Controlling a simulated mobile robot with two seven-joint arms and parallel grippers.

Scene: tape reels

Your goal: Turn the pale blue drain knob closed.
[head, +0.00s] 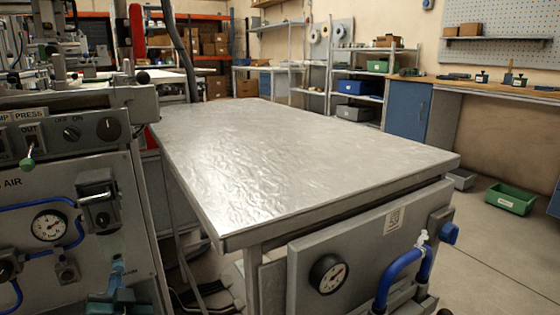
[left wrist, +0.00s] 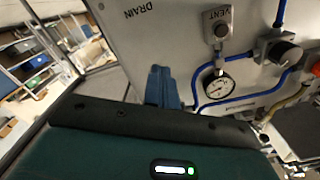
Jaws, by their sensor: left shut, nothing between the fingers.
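My left gripper (head: 117,262) is low at the left in the head view, in front of the grey control panel and beside the partly covered DRAIN label. Its blue fingers are shut and hold nothing. In the left wrist view the shut fingers (left wrist: 160,72) point at the panel face, below the DRAIN lettering. I cannot make out the pale blue drain knob apart from the blue fingers; it seems hidden behind them. Whether the fingers touch it cannot be told. My right gripper is not in view.
The control panel (head: 40,268) carries a gauge (head: 49,226), blue hoses, a vent valve (head: 97,200) and switches, including a green-tipped lever (head: 28,163). A metal-topped table (head: 300,160) stands to the right, with another gauge (head: 328,274) and blue pipe (head: 398,272) in front.

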